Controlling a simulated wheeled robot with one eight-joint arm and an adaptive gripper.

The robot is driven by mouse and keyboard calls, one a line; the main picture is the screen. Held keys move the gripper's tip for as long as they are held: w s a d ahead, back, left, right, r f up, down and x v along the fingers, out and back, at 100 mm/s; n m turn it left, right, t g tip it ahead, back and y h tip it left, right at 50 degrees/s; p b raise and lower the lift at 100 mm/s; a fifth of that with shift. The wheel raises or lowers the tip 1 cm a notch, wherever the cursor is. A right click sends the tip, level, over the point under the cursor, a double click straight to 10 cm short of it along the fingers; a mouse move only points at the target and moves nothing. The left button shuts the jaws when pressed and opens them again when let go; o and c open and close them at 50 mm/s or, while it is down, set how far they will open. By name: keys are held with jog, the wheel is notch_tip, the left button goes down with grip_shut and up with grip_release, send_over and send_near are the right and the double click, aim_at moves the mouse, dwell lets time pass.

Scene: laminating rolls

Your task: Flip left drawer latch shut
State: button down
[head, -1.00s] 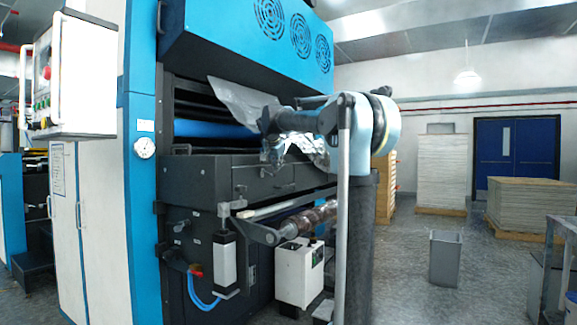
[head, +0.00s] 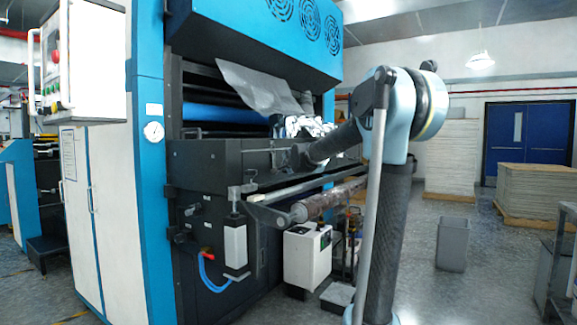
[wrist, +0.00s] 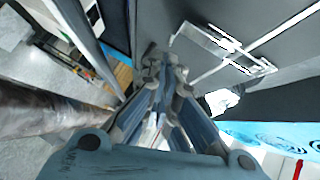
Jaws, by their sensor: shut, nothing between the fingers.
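The dark drawer unit (head: 215,160) spans the machine's front below the blue roller. A small metal fitting (head: 236,190) sits at its left end in the head view; I cannot tell whether it is the left latch or how it is set. In the wrist view a bright rectangular metal handle or latch frame (wrist: 222,45) lies on the dark panel. My gripper (wrist: 165,60) is shut and empty, its fingertips just left of that frame; contact cannot be told. In the head view my gripper (head: 298,160) is at the drawer front, partly hidden by its own dark wrist.
A long rail (head: 300,187) and a shiny roll (head: 330,200) run below the drawer front. A crumpled film sheet (head: 255,88) hangs above. A white box (head: 307,252) stands on the floor below. The floor at right is open around a grey bin (head: 453,243).

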jog(key=shift+w+a+f, duration=0.2)
jog(key=shift+a+f, duration=0.1)
jog(key=shift+f, duration=0.15)
jog(key=shift+w+a+f, duration=0.2)
jog(key=shift+a+f, duration=0.05)
jog(key=shift+f, duration=0.15)
dwell(0.3)
